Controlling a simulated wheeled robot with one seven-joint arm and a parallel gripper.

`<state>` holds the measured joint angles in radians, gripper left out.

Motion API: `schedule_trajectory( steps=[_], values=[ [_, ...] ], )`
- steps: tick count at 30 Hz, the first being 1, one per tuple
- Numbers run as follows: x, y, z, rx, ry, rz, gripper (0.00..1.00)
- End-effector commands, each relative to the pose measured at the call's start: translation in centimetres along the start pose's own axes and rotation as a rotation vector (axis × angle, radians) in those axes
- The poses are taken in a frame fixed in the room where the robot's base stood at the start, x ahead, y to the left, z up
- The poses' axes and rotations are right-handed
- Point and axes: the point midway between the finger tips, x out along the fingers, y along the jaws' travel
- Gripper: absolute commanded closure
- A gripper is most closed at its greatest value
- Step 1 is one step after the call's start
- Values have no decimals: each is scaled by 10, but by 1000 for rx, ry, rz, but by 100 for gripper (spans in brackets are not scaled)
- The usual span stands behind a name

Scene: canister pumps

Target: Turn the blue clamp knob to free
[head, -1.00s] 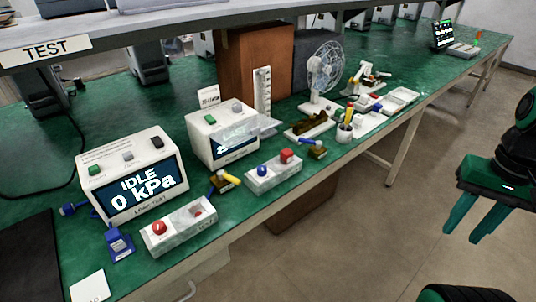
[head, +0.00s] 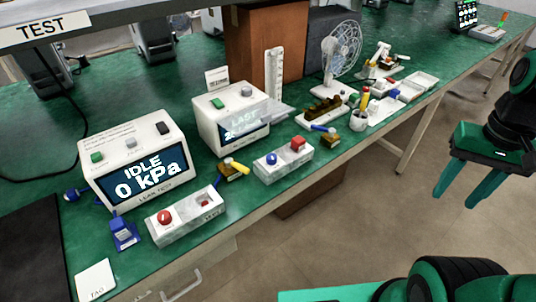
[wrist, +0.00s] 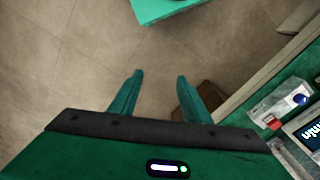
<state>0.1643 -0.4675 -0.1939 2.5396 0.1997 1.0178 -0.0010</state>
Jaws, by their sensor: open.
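Several blue parts stand on the green bench in the head view, and I cannot tell which is the clamp knob. A blue block-shaped fitting (head: 123,233) stands in front of the IDLE 0 kPa tester. A blue round knob (head: 272,158) sits on a pale box beside a red cap; it also shows in the wrist view (wrist: 301,99). A blue lever (head: 321,128) sits by a small brass block. A blue connector (head: 72,194) is left of the tester. My gripper (head: 456,196) is open and empty, over the floor right of the bench; its fingers point down in the head view (wrist: 160,78).
The tester (head: 140,160) and a second white instrument (head: 228,118) stand on the bench. A pale box with a red button (head: 186,216) lies near the front edge. A fan (head: 343,50) and trays are farther back. The floor beside the bench is open.

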Motion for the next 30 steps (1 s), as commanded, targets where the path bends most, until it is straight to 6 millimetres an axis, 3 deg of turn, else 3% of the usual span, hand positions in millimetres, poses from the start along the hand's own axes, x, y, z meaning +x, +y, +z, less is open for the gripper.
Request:
schedule_trajectory(
  steps=[5,9,12,18,21,25,30],
  values=[
    [-3,-60,-47,-103,76,38,57],
    [-4,-132,-70,-198,156,41,57],
    [-4,-190,-75,-267,211,27,57],
    [-1,-309,-53,-399,302,-35,57],
    [1,-355,-33,-450,331,-72,57],
    [4,-394,-10,-493,353,-107,57],
    [8,-413,2,-512,362,-125,57]
  ],
)
